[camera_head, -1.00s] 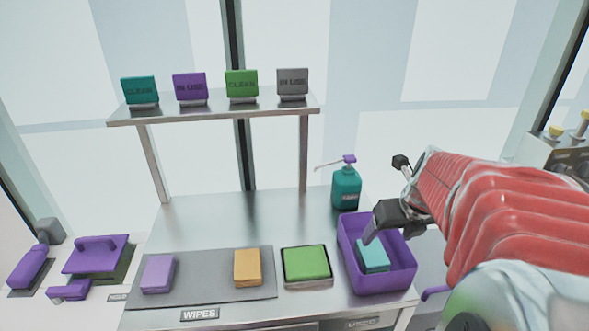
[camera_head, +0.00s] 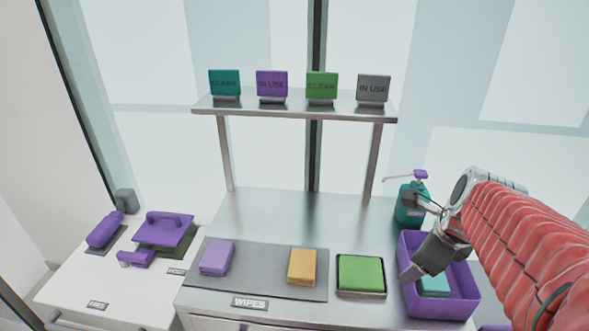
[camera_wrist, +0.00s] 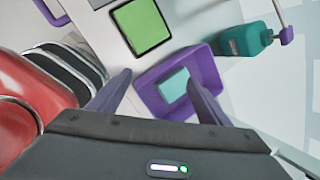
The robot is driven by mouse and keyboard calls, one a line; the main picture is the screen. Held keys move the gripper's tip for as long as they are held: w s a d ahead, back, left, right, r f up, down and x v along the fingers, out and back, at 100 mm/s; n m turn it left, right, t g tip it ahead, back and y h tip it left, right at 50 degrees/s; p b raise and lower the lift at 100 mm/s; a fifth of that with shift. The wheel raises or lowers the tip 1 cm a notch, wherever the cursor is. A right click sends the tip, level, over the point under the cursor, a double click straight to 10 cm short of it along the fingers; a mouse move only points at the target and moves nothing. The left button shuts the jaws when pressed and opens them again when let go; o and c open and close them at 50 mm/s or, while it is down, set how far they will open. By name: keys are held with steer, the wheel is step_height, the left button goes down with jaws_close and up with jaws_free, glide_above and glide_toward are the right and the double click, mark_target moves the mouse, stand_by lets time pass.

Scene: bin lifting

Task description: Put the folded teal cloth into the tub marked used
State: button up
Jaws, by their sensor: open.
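The folded teal cloth (camera_head: 433,287) lies on the floor of the purple tub (camera_head: 437,308), at the right end of the steel table. My gripper (camera_head: 412,272) is over the tub, open, and partly covers the cloth and the tub's inside in the head view. In the wrist view the cloth (camera_wrist: 173,85) lies inside the tub (camera_wrist: 150,97), apart from my gripper (camera_wrist: 158,92), with nothing held between the fingers. No marking on the tub is readable now.
A green cloth in a tray (camera_head: 361,273) sits left of the tub. A teal pump bottle (camera_head: 408,208) stands behind it. An orange cloth (camera_head: 302,266) and a lilac cloth (camera_head: 216,257) lie on a grey mat (camera_head: 258,270). A raised shelf (camera_head: 290,107) holds several signs.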

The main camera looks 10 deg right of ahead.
steer(key=s+a+r+n, duration=0.1)
steer(key=s+a+n, duration=0.2)
steer(key=a+n, duration=0.5)
steer(key=s+a+r+n+t+y, duration=0.1)
steer(key=s+a+n, duration=0.2)
steer(key=a+n, duration=0.6)
steer(key=n, duration=1.1)
steer(key=shift+a+r+n, duration=0.15)
steer(key=shift+r+n, duration=0.1)
steer(key=shift+n, duration=0.05)
